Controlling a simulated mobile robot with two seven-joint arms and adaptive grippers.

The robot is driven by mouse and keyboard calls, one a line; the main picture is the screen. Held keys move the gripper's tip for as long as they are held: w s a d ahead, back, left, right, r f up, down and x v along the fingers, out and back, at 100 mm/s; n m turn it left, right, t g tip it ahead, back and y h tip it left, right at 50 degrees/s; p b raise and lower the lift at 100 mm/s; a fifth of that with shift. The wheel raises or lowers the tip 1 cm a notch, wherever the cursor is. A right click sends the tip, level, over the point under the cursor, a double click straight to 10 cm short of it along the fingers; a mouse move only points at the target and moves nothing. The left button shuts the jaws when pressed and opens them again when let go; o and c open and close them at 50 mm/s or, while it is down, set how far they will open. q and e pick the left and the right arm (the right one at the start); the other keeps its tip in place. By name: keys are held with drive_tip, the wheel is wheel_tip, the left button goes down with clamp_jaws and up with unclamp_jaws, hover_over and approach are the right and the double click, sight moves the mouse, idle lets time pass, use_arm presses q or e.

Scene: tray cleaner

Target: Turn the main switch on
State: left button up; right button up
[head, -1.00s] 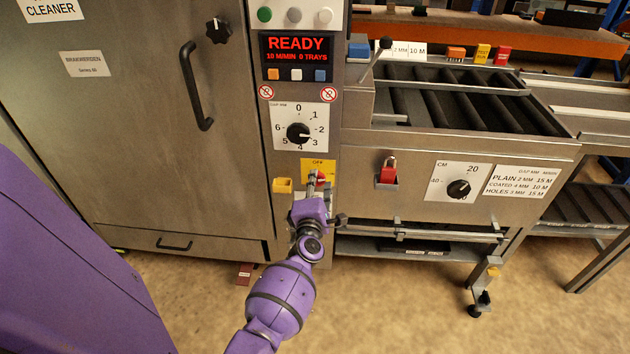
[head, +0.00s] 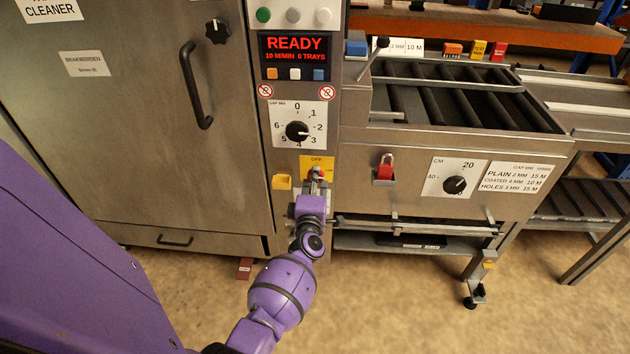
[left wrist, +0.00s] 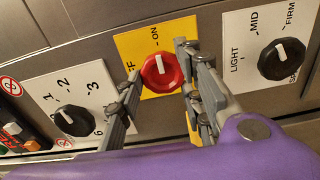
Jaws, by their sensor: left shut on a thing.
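The main switch is a red round knob (left wrist: 160,72) on a yellow plate (left wrist: 133,45) marked OFF and ON in the left wrist view. A white mark shows on the knob's upper part, on the side nearer the ON label. In the head view the yellow plate (head: 305,162) and red knob (head: 318,173) sit low on the control column. My left gripper (head: 317,182) is at the knob, its wrist covering the area below. In the left wrist view the fingers of the left gripper (left wrist: 158,84) stand on either side of the knob, shut on it. My right gripper is not in view.
A gap dial (head: 297,131) and a display reading READY (head: 296,57) are above the switch. A red padlock (head: 384,168) and a CM dial (head: 455,185) are to the right. Another dial (left wrist: 282,59) is beyond the knob in the wrist view.

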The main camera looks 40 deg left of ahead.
use_arm(q)
drive_tip(key=shift+w+a+r, duration=0.1)
drive_tip(key=shift+a+r, duration=0.2)
drive_tip(key=shift+r, duration=0.3)
drive_tip(key=o, duration=1)
drive_tip(key=shift+d+f, duration=0.1)
drive_tip(key=shift+f, duration=0.05)
drive_tip(key=shift+d+f, duration=0.1)
drive_tip(key=shift+f, duration=0.1)
drive_tip(key=v, duration=1.2)
